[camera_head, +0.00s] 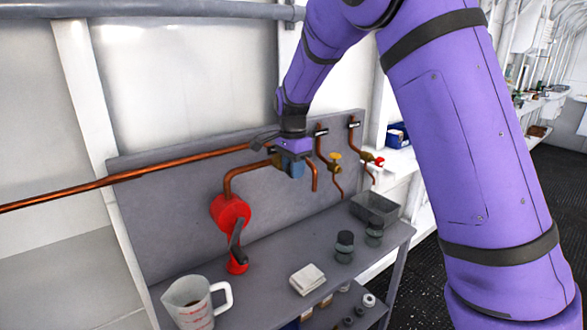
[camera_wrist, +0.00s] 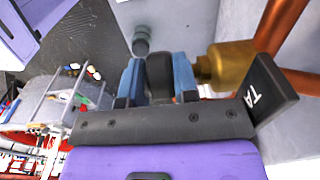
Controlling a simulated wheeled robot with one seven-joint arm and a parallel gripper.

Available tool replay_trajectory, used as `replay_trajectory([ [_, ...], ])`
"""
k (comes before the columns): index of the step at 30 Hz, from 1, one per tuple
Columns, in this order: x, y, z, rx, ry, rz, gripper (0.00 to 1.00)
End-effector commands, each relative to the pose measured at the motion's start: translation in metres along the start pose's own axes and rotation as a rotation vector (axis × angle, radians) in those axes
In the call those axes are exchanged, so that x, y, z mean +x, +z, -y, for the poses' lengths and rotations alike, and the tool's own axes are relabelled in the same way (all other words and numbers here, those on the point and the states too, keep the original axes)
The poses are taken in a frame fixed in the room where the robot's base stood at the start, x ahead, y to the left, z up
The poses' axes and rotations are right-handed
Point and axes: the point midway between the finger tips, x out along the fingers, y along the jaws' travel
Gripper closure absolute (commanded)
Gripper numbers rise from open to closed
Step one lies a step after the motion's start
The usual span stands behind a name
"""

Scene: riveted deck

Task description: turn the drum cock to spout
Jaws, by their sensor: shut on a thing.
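The cock's brass body (camera_wrist: 228,66) shows at the right of centre in the wrist view, joined to copper pipe. Its dark handle (camera_wrist: 160,76) lies between the blue fingers of my gripper (camera_wrist: 158,84), which is shut on it. In the head view my gripper (camera_head: 292,165) is at the pipework on the grey back panel and covers most of this cock. A dark plate (camera_wrist: 268,95) with the letters "TA" stands beside the cock; the rest of its text is cut off or hidden. The handle's exact pointing direction is hard to tell.
A red crank pump (camera_head: 230,212) is at left. The bench holds a measuring jug (camera_head: 190,303), a folded cloth (camera_head: 307,280), dark jars (camera_head: 344,246) and a grey tray (camera_head: 374,208).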

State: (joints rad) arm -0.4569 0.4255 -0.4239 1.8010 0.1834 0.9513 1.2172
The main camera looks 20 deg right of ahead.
Motion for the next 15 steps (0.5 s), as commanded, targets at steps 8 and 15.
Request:
replay_trajectory([
  [8,0.0006,0.0030,0.0003,-0.005,0.000,-0.141,0.96],
  [15,0.0016,0.0056,0.0006,-0.008,0.000,-0.355,0.96],
])
